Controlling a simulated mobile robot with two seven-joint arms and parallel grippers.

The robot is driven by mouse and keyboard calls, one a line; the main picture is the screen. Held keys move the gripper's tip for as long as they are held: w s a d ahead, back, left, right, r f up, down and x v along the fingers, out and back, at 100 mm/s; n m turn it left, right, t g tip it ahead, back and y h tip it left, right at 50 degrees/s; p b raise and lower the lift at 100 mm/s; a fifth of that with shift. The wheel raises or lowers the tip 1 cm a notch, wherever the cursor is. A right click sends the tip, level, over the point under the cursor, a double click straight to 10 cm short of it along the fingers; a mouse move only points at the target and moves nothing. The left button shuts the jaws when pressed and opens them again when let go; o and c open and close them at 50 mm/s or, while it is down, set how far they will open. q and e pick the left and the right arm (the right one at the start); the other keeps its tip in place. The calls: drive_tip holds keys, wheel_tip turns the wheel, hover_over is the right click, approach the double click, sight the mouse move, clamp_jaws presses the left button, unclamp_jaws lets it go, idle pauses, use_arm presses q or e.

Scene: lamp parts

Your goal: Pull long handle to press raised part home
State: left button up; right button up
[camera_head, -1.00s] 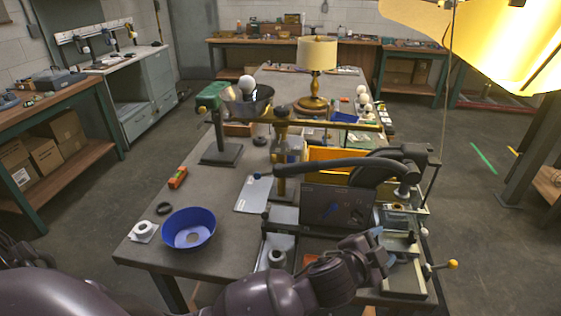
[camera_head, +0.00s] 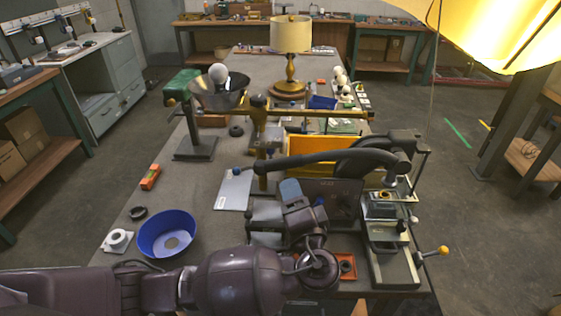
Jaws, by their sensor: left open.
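A black arbor-like press stands at the right front of the bench. Its long curved black handle (camera_head: 330,158) reaches left and ends in a small dark knob (camera_head: 237,171). The raised part cannot be told apart surely in the press. My left gripper (camera_head: 290,190) is open, below the handle and in front of the dark panel (camera_head: 335,200). It appears apart from the handle, and its fingertips are hard to make out. My right gripper is out of view.
A blue bowl (camera_head: 166,232) and a white roll (camera_head: 118,238) lie at the left front. A brass post (camera_head: 260,140) stands close behind the handle's end. A yellow bin (camera_head: 308,152) sits behind the press. A yellow-knobbed lever (camera_head: 443,251) sticks out right.

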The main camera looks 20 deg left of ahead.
sight(284, 168)
use_arm(q)
drive_tip(key=p+x, duration=0.1)
drive_tip(key=x, duration=0.9)
drive_tip(key=shift+w+a+r, duration=0.1)
drive_tip(key=shift+c, duration=0.5)
clamp_jaws()
